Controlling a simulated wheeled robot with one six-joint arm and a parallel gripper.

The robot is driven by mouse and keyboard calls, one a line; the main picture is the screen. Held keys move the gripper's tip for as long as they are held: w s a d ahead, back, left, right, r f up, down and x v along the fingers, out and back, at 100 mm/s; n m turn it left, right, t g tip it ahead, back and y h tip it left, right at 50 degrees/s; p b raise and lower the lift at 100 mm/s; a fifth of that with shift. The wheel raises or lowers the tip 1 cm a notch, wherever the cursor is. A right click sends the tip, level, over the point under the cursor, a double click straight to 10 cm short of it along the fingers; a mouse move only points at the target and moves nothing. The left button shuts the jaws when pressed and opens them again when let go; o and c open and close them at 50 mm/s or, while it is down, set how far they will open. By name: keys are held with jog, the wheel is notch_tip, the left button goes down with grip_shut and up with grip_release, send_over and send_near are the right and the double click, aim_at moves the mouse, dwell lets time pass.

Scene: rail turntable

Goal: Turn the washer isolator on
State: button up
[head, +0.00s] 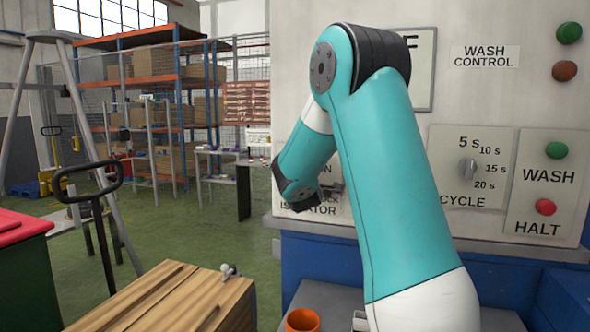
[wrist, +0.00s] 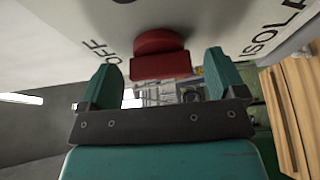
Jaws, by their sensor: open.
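The isolator's red handle (wrist: 160,66) sticks out from a pale panel in the wrist view, with "OFF" beside it on the left and part of "ISOL" on the right. My gripper (wrist: 162,76) is open, one teal finger on each side of the handle, with visible gaps. I cannot tell how deep the handle sits between the fingers. In the head view my gripper (head: 334,188) is mostly hidden behind my arm, close to the isolator label (head: 304,209). The handle itself is hidden there.
The panel also carries a cycle dial (head: 467,169), a green wash button (head: 555,150) and a red halt button (head: 545,207). A wooden box (head: 165,300) and an orange cup (head: 302,320) stand low in front. Open green floor lies to the left.

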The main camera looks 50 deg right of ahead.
jog(key=shift+w+d, duration=0.3)
jog(key=c, duration=0.9)
